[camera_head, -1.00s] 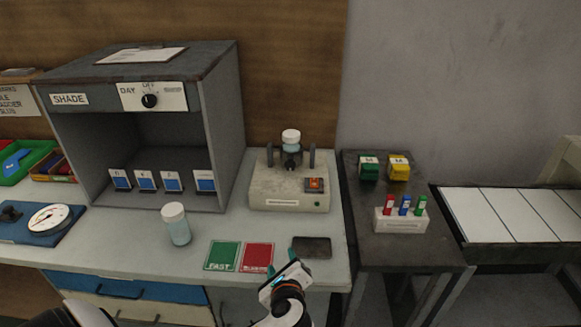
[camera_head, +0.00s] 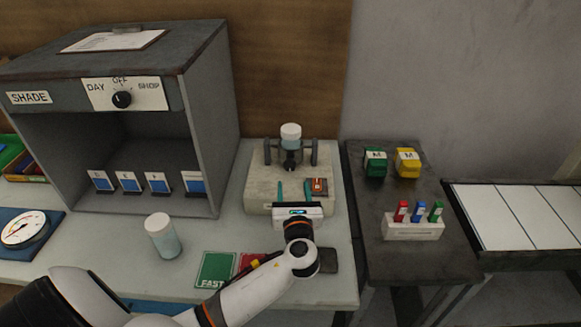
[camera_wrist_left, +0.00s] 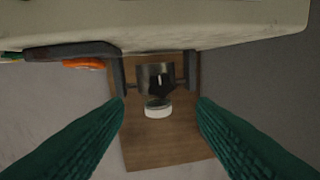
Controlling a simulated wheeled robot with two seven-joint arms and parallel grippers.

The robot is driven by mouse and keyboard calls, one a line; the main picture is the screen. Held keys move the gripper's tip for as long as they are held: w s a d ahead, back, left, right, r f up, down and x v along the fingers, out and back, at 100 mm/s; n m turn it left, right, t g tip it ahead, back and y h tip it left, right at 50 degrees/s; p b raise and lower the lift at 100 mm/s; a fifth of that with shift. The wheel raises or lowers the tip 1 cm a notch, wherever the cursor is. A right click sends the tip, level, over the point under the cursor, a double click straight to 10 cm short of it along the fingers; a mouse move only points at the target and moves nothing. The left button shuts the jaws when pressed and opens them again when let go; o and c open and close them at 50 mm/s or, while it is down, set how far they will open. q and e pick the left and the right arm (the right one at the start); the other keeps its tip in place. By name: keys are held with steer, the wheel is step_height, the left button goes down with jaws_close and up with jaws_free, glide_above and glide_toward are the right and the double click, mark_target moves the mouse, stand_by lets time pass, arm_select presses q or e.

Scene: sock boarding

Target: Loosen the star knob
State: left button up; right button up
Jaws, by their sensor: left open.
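The star knob seems to be the small dark knob (camera_head: 290,167) on the front of the clamp that holds a white-capped jar (camera_head: 291,131) on a beige device (camera_head: 262,190). In the left wrist view a dark metal part (camera_wrist_left: 155,78) shows between two dark posts, with the white cap (camera_wrist_left: 157,110) below it; the knob's lobes are too small to make out. My left gripper (camera_head: 293,188) is open and empty, with its green fingers pointing at the clamp from the front, just short of the knob. The fingers also show in the left wrist view (camera_wrist_left: 161,103), spread to either side. My right gripper is out of view.
A loose white-capped jar (camera_head: 163,236) stands left of my arm. A grey shade cabinet (camera_head: 205,130) rises at the left. Green and red cards (camera_head: 215,270) lie by my forearm. A dark side table (camera_head: 400,260) at the right holds coloured blocks and a small rack.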

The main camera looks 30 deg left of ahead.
mark_target(290, 167)
arm_select(q)
steer(key=x, duration=0.6)
steer(key=shift+w+a+f, duration=0.1)
steer(key=shift+w+a, duration=0.1)
steer(key=shift+w, duration=0.1)
steer(key=shift+w+a, duration=0.4)
steer(key=shift+w, duration=0.1)
steer(key=shift+w+a, duration=0.1)
steer(key=c, duration=0.9)
steer(key=shift+c, duration=0.3)
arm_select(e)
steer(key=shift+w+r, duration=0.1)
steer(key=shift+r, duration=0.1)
